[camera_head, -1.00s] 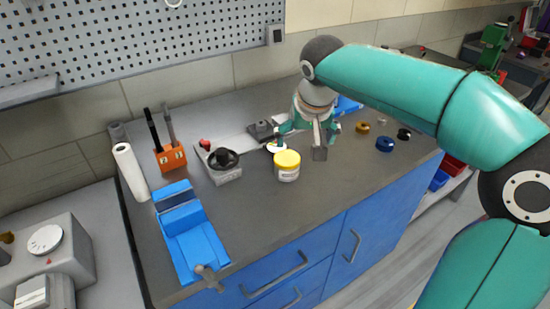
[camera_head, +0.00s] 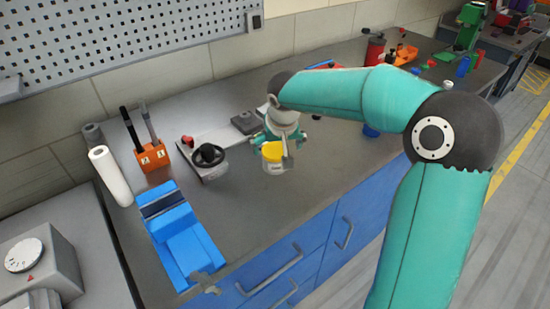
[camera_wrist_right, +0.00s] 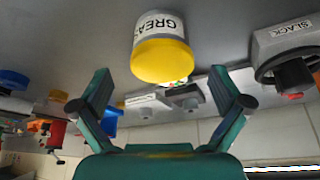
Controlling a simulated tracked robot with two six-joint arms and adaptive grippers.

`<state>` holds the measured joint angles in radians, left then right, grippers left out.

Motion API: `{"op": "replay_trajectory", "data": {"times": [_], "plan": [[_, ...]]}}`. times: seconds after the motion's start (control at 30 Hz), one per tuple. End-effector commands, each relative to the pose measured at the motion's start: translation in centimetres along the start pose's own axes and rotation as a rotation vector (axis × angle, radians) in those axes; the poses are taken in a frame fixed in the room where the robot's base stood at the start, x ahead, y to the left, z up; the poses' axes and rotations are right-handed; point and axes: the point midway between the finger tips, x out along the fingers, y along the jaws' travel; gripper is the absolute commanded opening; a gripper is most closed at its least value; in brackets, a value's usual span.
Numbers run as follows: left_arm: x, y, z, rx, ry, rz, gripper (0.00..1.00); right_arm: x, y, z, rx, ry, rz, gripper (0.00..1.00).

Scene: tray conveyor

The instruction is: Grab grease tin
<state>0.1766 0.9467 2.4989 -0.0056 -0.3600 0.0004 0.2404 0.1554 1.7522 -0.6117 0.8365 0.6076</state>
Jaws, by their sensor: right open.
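The grease tin is a white, labelled tin with a yellow lid (camera_head: 273,152), standing upright on the grey bench top in the head view. My right gripper (camera_head: 273,145) is right at the tin there and partly overlaps it. In the right wrist view the tin (camera_wrist_right: 160,50) shows upside down, with part of its label readable, beyond the fingertips and roughly centred between them. My right gripper's fingers (camera_wrist_right: 165,88) are spread wide with nothing held; I cannot tell whether either touches the tin. My left gripper is in neither view.
A grey device with a black handwheel (camera_head: 208,156) stands left of the tin. An orange holder (camera_head: 151,157), a white roll (camera_head: 110,176) and a blue vise-like fixture (camera_head: 185,240) are further left. A blue round part (camera_head: 371,131) lies to the right. The bench front is clear.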

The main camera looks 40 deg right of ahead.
Motion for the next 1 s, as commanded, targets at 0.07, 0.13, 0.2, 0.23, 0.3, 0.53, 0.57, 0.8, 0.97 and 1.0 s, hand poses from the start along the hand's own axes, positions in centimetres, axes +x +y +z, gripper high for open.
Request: {"op": "replay_trajectory", "data": {"times": [0.07,0.13,0.2,0.23,0.3,0.53,0.57,0.8,0.97,1.0], "plan": [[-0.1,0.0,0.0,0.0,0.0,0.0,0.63,0.4,0.0,0.0,0.0,-0.002,0.001,1.0],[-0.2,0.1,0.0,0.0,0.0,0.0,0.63,0.9,0.0,0.1,-0.001,-0.002,0.001,1.0],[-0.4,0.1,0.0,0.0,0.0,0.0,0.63,1.8,-0.1,0.2,-0.001,-0.004,0.002,1.0],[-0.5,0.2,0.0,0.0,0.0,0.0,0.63,2.2,-0.1,0.2,-0.001,-0.004,0.002,1.0],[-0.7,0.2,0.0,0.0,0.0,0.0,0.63,3.3,-0.2,0.3,-0.002,-0.005,0.001,1.0],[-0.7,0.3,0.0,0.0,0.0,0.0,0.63,5.3,-0.3,0.2,0.0,0.0,0.0,1.0],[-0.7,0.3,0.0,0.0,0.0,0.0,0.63,5.3,-0.3,0.2,0.0,0.001,0.0,1.0],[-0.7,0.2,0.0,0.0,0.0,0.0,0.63,5.3,-0.3,0.2,-0.001,0.001,0.0,0.88],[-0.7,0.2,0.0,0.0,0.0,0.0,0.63,5.3,-0.3,0.2,-0.001,0.001,0.0,0.62],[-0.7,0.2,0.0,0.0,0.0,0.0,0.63,5.3,-0.3,0.2,-0.001,0.001,0.0,0.55]]}}
